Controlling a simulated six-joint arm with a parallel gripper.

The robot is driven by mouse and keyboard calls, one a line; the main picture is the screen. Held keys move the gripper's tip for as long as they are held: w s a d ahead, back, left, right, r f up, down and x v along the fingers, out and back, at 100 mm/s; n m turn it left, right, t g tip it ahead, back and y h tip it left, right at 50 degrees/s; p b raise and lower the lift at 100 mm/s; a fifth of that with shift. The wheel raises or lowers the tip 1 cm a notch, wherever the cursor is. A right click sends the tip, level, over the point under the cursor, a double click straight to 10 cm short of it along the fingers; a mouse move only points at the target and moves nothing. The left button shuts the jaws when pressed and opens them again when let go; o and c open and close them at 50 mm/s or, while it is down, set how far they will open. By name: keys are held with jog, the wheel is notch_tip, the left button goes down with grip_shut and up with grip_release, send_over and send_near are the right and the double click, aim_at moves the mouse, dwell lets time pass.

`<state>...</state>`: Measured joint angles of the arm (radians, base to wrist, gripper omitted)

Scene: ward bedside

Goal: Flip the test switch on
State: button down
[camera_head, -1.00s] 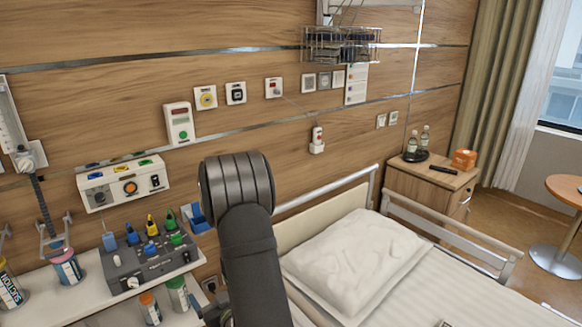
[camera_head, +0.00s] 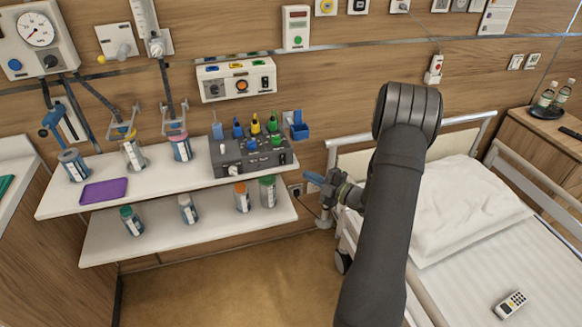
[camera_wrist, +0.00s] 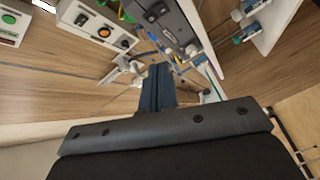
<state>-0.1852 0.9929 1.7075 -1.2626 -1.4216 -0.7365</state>
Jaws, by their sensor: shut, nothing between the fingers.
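A dark grey box (camera_head: 245,155) with knobs, small toggles and coloured plugs stands on the upper wall shelf; it also shows in the wrist view (camera_wrist: 172,20). A white wall panel (camera_head: 222,83) with an orange knob (camera_head: 242,85) and a dark switch is above it; it also shows in the wrist view (camera_wrist: 92,22). I cannot tell which control is the test switch. My gripper (camera_head: 314,180) is to the right of the box and shelf, apart from both. In the wrist view, its dark blue fingers (camera_wrist: 157,88) are together and empty.
The upper shelf (camera_head: 60,205) also holds several jars and a purple tray (camera_head: 104,191). More jars stand on the lower shelf (camera_head: 160,235). A blue holder (camera_head: 299,128) is on the wall near my gripper. The bed (camera_head: 470,265) is at the right.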

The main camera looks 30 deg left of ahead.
jog(key=d+n+g, duration=0.1)
jog(key=n, duration=0.1)
jog(key=w+d+f+n+g, duration=0.1)
jog(key=n, duration=0.1)
jog(key=d+f+n, duration=0.1)
jog(key=shift+w+n+g+h, duration=0.35)
jog(key=shift+n+g+h, duration=0.05)
send_near(280, 164)
jog(key=s+a, duration=0.3)
jog(key=shift+w+a+f, duration=0.2)
jog(key=shift+w+a, duration=1.2)
jog(key=shift+w, duration=0.15)
